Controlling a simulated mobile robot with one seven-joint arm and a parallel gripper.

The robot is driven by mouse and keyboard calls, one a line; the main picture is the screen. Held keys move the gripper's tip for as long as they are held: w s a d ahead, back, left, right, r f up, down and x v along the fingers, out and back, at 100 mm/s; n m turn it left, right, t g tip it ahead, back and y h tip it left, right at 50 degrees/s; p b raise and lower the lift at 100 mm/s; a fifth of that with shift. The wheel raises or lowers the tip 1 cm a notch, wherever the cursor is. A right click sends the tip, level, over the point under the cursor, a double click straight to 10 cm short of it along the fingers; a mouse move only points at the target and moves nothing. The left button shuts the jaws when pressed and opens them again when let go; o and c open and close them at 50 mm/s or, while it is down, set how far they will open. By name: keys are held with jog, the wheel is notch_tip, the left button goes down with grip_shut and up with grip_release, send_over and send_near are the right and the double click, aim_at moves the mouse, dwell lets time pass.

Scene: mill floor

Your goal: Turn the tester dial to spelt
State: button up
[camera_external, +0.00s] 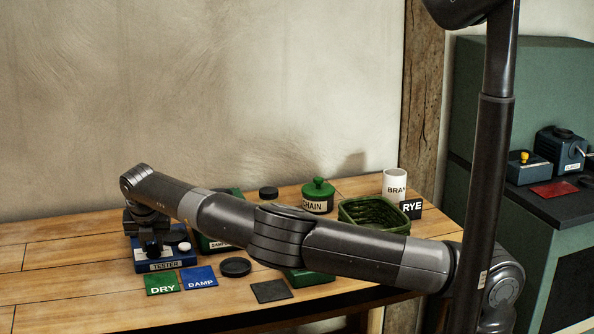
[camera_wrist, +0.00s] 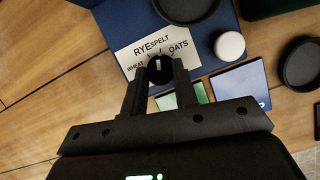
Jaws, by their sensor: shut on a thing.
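The blue tester (camera_external: 178,263) stands on the table at the left in the external view, under my gripper (camera_external: 153,247). In the wrist view its blue case (camera_wrist: 120,18) carries a white label panel (camera_wrist: 131,58) reading WHEAT, RYE, SPELT and OATS. The black dial (camera_wrist: 159,66) sits at the lower edge of that panel, and its white pointer mark points up the picture, toward the RYE and SPELT words. I cannot tell exactly which it lines up with. My gripper (camera_wrist: 159,76) is shut on the dial, with one finger on either side.
A white knob (camera_wrist: 229,46) and a round black part (camera_wrist: 186,8) are on the tester. The green DRY card (camera_external: 161,284), blue DAMP card (camera_external: 199,278) and black disc (camera_external: 235,267) lie close by. A green basket (camera_external: 374,213) and BRAN mug (camera_external: 394,184) stand farther right.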

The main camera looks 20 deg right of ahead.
dwell(0.4)
jog(key=o, duration=1)
jog(key=shift+m, duration=0.3)
jog(key=v, duration=1)
jog(key=shift+s+a+r, duration=0.1)
jog(key=shift+a+r, duration=0.05)
jog(key=shift+r, duration=0.2)
